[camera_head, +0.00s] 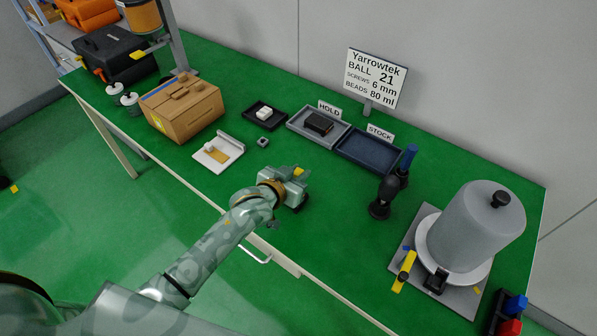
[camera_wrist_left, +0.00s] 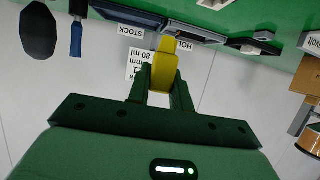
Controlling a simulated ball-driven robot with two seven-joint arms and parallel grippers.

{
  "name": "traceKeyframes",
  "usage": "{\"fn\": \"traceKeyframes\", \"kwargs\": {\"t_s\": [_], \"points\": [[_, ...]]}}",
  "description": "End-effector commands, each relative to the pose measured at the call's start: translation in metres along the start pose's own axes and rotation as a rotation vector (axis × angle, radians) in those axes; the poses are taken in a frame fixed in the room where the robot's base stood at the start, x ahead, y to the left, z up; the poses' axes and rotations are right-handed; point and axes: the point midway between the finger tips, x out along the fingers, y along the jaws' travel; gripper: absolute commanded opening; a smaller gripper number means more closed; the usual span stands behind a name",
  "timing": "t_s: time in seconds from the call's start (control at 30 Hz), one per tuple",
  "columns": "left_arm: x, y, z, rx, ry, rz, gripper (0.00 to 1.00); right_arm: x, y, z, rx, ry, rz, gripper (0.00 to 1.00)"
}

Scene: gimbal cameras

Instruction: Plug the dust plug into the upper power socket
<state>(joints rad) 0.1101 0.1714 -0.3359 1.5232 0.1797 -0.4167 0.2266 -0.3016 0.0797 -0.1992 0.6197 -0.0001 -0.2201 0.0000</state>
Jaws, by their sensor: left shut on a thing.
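My left gripper (camera_head: 299,178) is above the front middle of the green bench. In the left wrist view, its two dark fingers (camera_wrist_left: 163,86) are closed on a yellow piece (camera_wrist_left: 164,64). This piece appears to be the dust plug, and its narrower end points away from the palm. I cannot identify the upper power socket in either view. My right gripper is not in view.
The grey HOLD tray (camera_head: 292,127) holds a dark block (camera_head: 319,123), beside the blue STOCK tray (camera_head: 352,155). A black blower (camera_head: 380,208) and a grey dome (camera_head: 470,225) stand to the right. A cardboard box (camera_head: 183,108) stands left. The bench's front middle is mostly clear.

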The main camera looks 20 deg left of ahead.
Motion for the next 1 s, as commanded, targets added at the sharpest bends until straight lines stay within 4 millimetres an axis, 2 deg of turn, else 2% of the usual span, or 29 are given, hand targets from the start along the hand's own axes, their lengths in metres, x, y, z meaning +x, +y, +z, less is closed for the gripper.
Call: {"fn": "traceKeyframes", "kwargs": {"t_s": [0.43,0.8,1.0], "points": [[0.001,0.0,0.002,0.0,0.001,0.0,0.0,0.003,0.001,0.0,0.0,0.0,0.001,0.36],[0.011,0.0,0.028,0.002,0.0,0.0,0.0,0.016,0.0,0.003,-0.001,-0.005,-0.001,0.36],[0.013,0.0,0.034,0.002,0.001,0.0,0.0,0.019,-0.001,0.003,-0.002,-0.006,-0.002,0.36]]}}
